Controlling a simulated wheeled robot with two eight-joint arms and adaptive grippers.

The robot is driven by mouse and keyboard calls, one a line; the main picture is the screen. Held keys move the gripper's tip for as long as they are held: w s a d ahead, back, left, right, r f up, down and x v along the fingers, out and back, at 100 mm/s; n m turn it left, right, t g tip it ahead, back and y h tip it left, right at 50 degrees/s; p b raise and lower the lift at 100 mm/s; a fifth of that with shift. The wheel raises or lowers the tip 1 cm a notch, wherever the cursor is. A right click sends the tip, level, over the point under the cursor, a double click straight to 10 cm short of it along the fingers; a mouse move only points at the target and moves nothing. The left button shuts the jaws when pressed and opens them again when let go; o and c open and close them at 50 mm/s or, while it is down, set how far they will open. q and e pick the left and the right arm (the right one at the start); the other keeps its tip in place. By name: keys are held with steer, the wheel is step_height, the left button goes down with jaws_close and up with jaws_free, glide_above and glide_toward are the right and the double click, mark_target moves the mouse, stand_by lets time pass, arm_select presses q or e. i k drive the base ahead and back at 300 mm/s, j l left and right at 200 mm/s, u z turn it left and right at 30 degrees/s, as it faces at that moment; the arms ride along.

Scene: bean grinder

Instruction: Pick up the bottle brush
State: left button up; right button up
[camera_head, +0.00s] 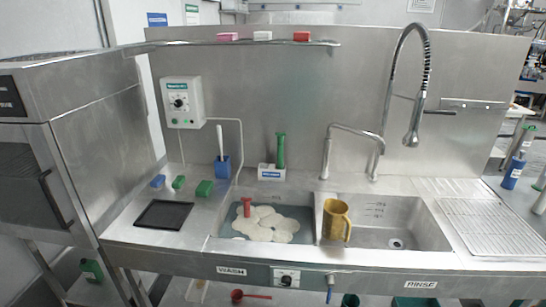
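A green upright brush-like tool (281,150) stands in a white holder (271,173) with a blue label, on the ledge behind the wash sink. A blue and white long-handled tool (220,140) stands in a blue holder (221,167) to its left. A red-handled item (246,207) sticks up from the foam in the wash sink. I cannot tell for certain which of these is the bottle brush. Neither of my grippers is in view.
The wash sink (217,224) holds water and foam. A yellow jug (337,219) stands by the divider of the rinse sink (420,225). A tall spring faucet (426,75) and a lower faucet (327,150) rise behind. A black tray (163,214) lies left; a ribbed drainboard (490,225) is clear.

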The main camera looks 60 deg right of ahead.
mark_target(218, 127)
steer(key=z, duration=1.8)
